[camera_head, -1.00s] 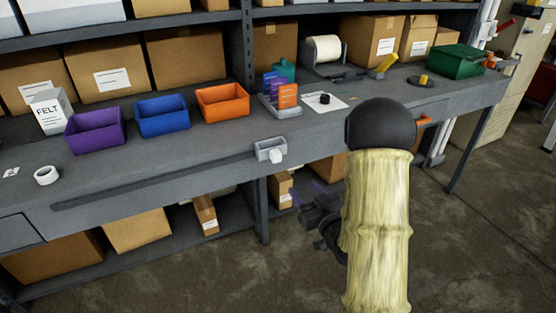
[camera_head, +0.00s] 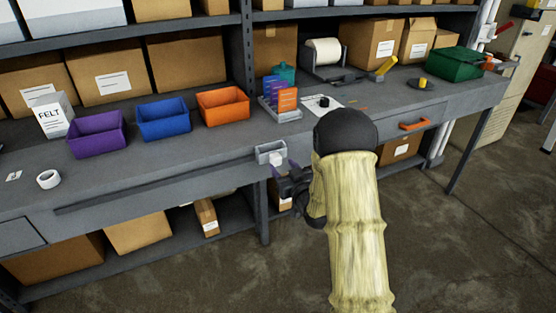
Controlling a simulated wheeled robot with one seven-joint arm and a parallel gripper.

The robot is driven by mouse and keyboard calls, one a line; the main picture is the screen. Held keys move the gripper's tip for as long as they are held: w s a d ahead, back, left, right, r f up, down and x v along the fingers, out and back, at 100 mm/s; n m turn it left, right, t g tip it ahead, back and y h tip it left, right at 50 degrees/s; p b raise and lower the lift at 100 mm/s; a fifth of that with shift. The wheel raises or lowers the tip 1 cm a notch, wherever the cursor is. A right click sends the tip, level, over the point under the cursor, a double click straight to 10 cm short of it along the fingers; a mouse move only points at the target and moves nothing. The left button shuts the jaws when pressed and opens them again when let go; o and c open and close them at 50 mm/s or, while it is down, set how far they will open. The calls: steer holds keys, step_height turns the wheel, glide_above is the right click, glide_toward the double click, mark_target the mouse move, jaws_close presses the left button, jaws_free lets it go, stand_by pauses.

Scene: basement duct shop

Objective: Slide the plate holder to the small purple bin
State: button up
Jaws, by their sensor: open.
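The plate holder (camera_head: 268,148) is a small light-grey open box with a pale knob (camera_head: 276,159) on its front. It sits at the right end of a dark slot (camera_head: 150,184) along the bench's front edge. The small purple bin (camera_head: 97,144) stands on the bench to the left, behind the slot's left half. My gripper (camera_head: 278,174) is open, just in front of and below the holder, close to the knob. My arm hides part of it, and I cannot tell if the fingers touch the knob.
A blue bin (camera_head: 163,128) and an orange bin (camera_head: 223,112) stand right of the purple one. A white tape roll (camera_head: 48,179) lies near the slot's left end. The bench top (camera_head: 190,158) between the bins and slot is clear. Cardboard boxes (camera_head: 138,230) fill the lower shelf.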

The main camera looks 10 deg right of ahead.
mark_target(278, 160)
steer(key=x, duration=0.4)
steer(key=shift+w, duration=0.1)
jaws_close()
